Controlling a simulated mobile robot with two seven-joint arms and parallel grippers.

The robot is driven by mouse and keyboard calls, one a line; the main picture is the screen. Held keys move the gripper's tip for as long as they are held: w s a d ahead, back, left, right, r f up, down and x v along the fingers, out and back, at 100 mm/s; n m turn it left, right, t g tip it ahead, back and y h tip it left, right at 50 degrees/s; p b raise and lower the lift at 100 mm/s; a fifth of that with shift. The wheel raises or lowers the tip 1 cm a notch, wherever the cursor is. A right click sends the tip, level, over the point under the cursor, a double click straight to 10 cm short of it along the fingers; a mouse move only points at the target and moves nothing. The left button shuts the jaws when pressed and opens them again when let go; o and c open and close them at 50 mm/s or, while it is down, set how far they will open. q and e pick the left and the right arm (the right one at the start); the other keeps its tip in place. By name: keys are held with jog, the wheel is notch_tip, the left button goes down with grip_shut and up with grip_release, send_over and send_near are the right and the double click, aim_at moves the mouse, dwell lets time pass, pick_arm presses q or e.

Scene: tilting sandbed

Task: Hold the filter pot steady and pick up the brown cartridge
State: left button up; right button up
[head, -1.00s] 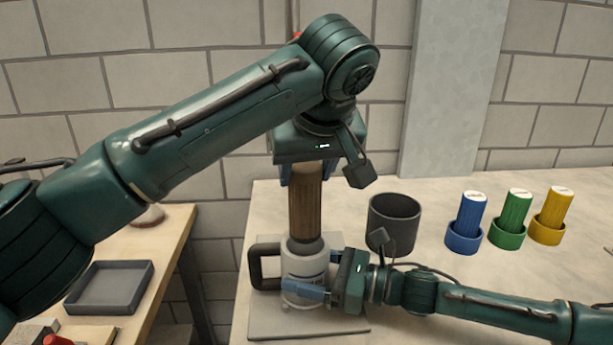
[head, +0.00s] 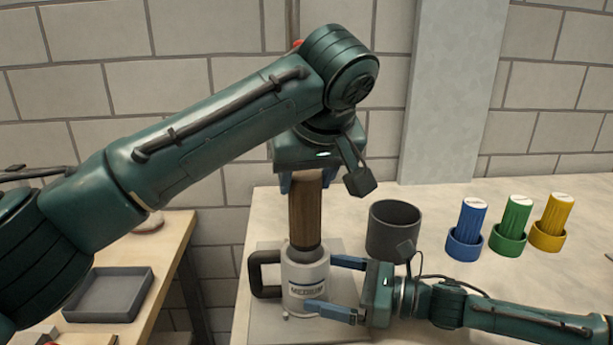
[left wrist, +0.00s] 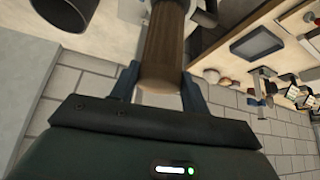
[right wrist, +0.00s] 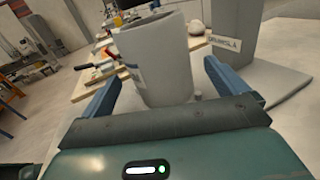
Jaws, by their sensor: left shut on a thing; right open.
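The brown cartridge (head: 306,222) is upright, its lower end at the mouth of the light grey filter pot (head: 317,272); I cannot tell how deep it sits. My left gripper (head: 305,180) is shut on the cartridge's upper end from above. The cartridge also shows between the left fingers in the left wrist view (left wrist: 163,50). The pot stands upright on a pale plate, with a black handle on its left and a "MEDIUM" label. My right gripper (head: 342,288) is open at the pot's right side. The right wrist view shows the pot (right wrist: 160,60) beyond and between the spread fingers.
A dark grey canister (head: 394,232) stands just behind my right gripper. Blue (head: 464,242), green (head: 508,240) and yellow (head: 548,235) cartridges stand in matching cups at the right. A grey tray (head: 108,312) lies on the wooden table at the left.

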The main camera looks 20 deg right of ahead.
jog(key=v, duration=0.6)
jog(key=shift+s+d+f, duration=0.1)
jog(key=shift+s+d, duration=0.1)
jog(key=shift+d, duration=0.1)
jog(key=shift+s+d, duration=0.35)
jog(key=shift+d, duration=0.05)
